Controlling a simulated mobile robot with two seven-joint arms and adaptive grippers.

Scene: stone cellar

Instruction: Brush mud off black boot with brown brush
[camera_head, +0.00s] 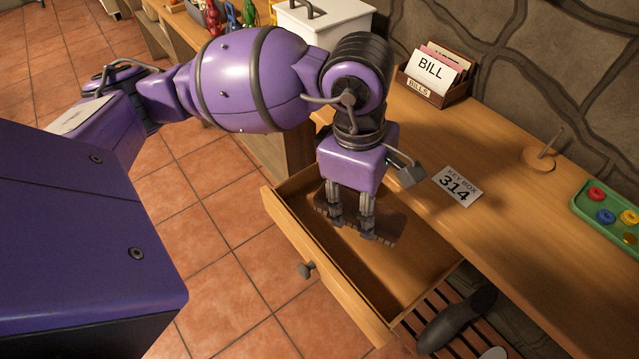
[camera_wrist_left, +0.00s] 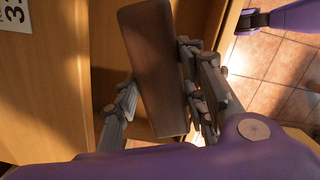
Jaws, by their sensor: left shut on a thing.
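The brown brush (camera_head: 388,229) is a flat, dark brown block in the open drawer (camera_head: 289,224) at the front of the wooden table. My left gripper (camera_head: 351,216) reaches down into the drawer with its fingers on either side of the brush, shut on it. In the left wrist view the brush (camera_wrist_left: 153,65) lies lengthwise between the fingers. My right gripper is out of view.
A card reading KEY BOX 314 (camera_head: 458,187) lies on the table behind the drawer. A bill holder (camera_head: 433,92), a wooden peg stand (camera_head: 539,158) and a green tray (camera_head: 584,212) stand farther back. The tabletop between them is clear.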

